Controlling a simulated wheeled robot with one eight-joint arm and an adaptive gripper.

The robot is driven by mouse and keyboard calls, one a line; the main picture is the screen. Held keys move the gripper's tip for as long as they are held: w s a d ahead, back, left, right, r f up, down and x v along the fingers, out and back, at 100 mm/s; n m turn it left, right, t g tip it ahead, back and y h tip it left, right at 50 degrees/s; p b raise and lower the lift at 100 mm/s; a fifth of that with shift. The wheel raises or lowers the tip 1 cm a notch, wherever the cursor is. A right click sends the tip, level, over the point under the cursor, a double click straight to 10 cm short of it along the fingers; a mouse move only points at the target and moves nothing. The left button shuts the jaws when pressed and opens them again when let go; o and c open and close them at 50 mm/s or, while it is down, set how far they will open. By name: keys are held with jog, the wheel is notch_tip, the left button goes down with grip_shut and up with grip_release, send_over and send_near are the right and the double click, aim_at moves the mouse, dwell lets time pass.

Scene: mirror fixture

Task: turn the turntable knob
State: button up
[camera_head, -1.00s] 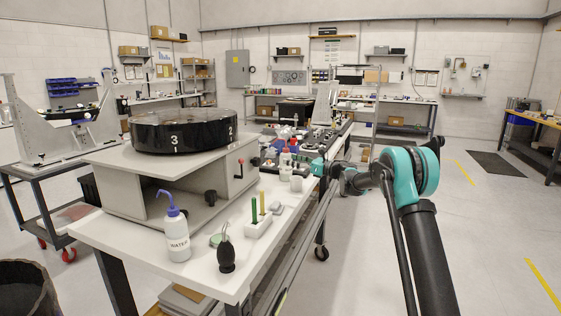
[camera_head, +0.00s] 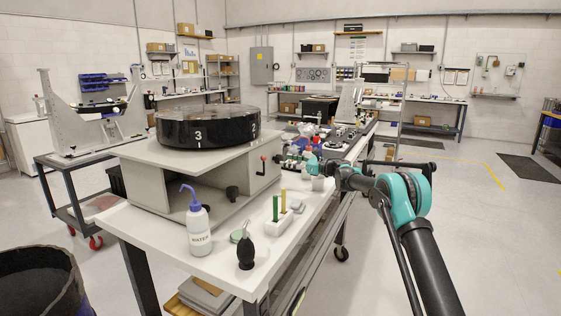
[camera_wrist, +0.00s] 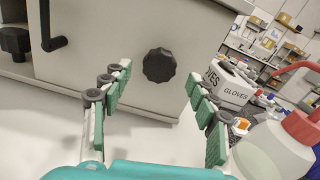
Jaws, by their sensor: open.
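The black turntable (camera_head: 208,128) numbered on its side sits on a grey box housing (camera_head: 262,180) on the white bench. In the wrist view a dark lobed knob (camera_wrist: 159,66) is on the housing's pale side wall, ahead of my gripper. My gripper (camera_wrist: 157,88) is open and empty, its green-padded fingers pointing at that wall. The knob shows between the fingertips, apparently beyond them; the exact gap cannot be told. A black crank (camera_wrist: 52,30) and another black knob (camera_wrist: 15,42) are further left. In the head view my gripper (camera_head: 312,164) is small beside the housing; the lobed knob is hidden there.
A red-capped bottle (camera_wrist: 280,150) stands close to my right finger. A GLOVES box (camera_wrist: 230,82) is behind it. A water bottle (camera_head: 199,228), a black blower (camera_head: 246,252) and a holder with green and yellow sticks (camera_head: 279,220) stand on the bench. Floor to the right is clear.

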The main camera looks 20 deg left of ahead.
aim_at(281, 159)
jog(key=shift+w+a, duration=0.15)
jog(key=shift+a, duration=2.15)
jog(key=c, duration=1.2)
